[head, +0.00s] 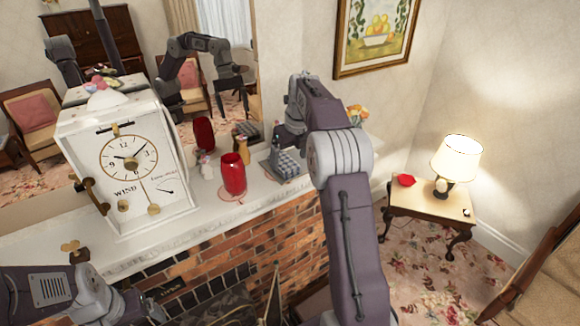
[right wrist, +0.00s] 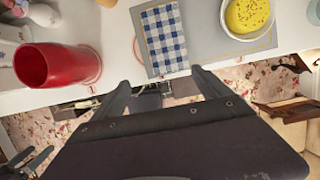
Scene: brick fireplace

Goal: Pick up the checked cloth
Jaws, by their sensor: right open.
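The blue-and-white checked cloth (right wrist: 165,38) lies on a grey mat (right wrist: 212,38) in the right wrist view. In the head view the cloth (head: 286,164) is at the right part of the white mantel, partly behind my right arm. My right gripper (right wrist: 160,78) is open and empty, its fingertips just short of the cloth's near edge, one towards each side. In the head view the right gripper (head: 287,140) is partly hidden by its own arm. My left gripper (head: 130,305) is low at the left, below the mantel; its jaws are not clear.
A red vase (head: 233,175) stands left of the cloth. A white clock (head: 128,165) stands farther left. A white bowl with yellow contents (right wrist: 248,15) sits on the mat right of the cloth. A mirror (head: 225,65) behind reflects my arm. A lamp table (head: 432,200) stands at right.

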